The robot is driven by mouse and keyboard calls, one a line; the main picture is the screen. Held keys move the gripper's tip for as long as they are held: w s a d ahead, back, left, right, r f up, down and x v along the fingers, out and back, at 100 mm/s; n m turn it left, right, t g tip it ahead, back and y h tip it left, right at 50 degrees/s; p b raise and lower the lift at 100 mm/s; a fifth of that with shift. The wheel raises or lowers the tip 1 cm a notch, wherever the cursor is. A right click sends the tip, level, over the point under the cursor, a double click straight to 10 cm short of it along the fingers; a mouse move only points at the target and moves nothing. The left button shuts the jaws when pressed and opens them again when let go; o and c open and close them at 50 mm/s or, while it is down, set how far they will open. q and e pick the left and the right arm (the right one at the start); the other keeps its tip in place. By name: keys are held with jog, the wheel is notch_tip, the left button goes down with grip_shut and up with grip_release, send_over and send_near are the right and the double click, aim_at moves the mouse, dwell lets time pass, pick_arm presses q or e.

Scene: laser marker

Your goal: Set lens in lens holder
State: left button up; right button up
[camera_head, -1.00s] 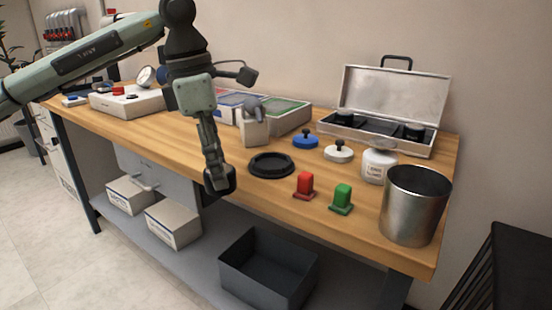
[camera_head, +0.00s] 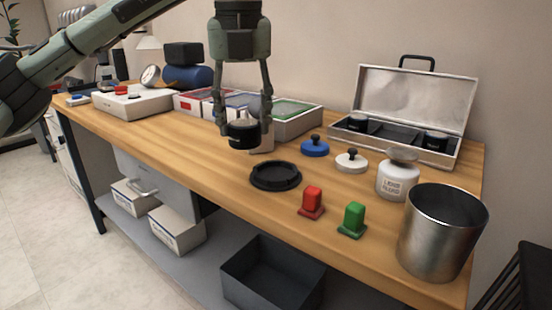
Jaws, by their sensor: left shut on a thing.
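My left gripper (camera_head: 243,122) points down over the middle of the table. It is shut on a short black cylindrical lens (camera_head: 242,135), one finger on each side. The lens hangs upright, behind and to the left of a black round ring-shaped piece (camera_head: 275,177) that looks like the lens holder. The ring lies flat on the table, apart from the lens. An open metal case (camera_head: 405,88) at the back right holds more black lens-like cylinders (camera_head: 356,122). My right gripper is not in view.
A red block (camera_head: 312,200) and a green block (camera_head: 353,218) stand in front of the ring. Blue (camera_head: 315,148) and white (camera_head: 351,161) knobbed discs, a white bottle (camera_head: 397,182) and a metal bin (camera_head: 441,232) are to the right. Trays (camera_head: 300,127) stand behind. The left front tabletop is clear.

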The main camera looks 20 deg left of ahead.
pick_arm(q)
jog(key=w+d+f, duration=0.1)
jog(key=w+d, duration=0.1)
jog(key=w+d+f, duration=0.2)
jog(key=shift+d+f, duration=0.1)
jog(key=shift+f, duration=0.2)
notch_tip(320, 180, down, 3)
jog(key=shift+f, duration=0.4)
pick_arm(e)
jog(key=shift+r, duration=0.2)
pick_arm(q)
jog(key=shift+f, duration=0.1)
jog(key=shift+f, duration=0.1)
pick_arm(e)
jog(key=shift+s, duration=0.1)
pick_arm(q)
jog(key=o, duration=1.3)
jog(key=shift+c, duration=0.2)
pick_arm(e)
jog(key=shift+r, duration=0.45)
